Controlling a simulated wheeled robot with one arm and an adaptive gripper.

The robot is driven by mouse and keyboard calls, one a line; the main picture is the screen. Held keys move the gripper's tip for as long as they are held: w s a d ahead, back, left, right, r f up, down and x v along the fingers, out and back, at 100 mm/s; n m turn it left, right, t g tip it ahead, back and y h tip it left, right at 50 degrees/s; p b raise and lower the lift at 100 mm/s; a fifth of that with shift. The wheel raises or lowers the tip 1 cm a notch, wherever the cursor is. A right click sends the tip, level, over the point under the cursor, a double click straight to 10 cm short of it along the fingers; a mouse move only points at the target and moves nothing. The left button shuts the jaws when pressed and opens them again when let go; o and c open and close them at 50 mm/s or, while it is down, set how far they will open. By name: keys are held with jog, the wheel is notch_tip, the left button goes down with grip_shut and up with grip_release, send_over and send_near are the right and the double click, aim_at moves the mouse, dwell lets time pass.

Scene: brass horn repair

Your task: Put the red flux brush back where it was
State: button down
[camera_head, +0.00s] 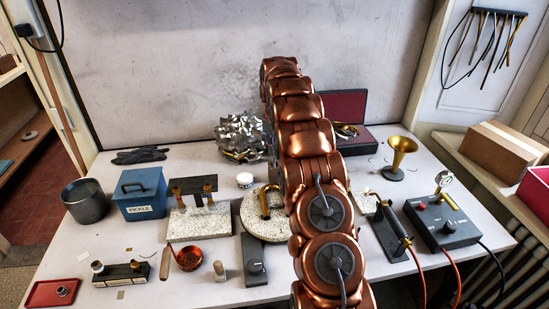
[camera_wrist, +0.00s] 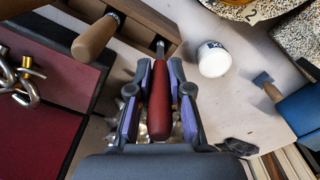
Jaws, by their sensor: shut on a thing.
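The red flux brush (camera_wrist: 159,110) is in my gripper (camera_wrist: 160,66), seen in the wrist view. The two jaws are shut on its red handle, one on each side. A short metal part shows at the brush's far end; its bristles cannot be made out. A wooden block (camera_wrist: 125,15) lies just beyond the jaws, with a separate light wooden handle (camera_wrist: 95,38) over it. In the head view my copper arm covers the middle of the bench, and neither the gripper nor the brush can be seen there.
A white jar (camera_wrist: 213,60) stands right of the jaws; it also shows in the head view (camera_head: 244,180). A dark red case (camera_wrist: 30,120) with metal parts is at left. The blue pickle box (camera_head: 140,193), scrap pile (camera_head: 241,136) and brass bell (camera_head: 401,151) stand around the bench.

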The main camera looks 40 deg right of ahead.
jog(key=shift+f+p, duration=0.9)
jog(key=shift+f, duration=1.6)
jog(key=shift+f, duration=0.15)
jog(key=c, duration=1.1)
grip_release()
notch_tip(320, 180, up, 11)
jog(key=b, duration=0.4)
jog(key=shift+r, duration=0.65)
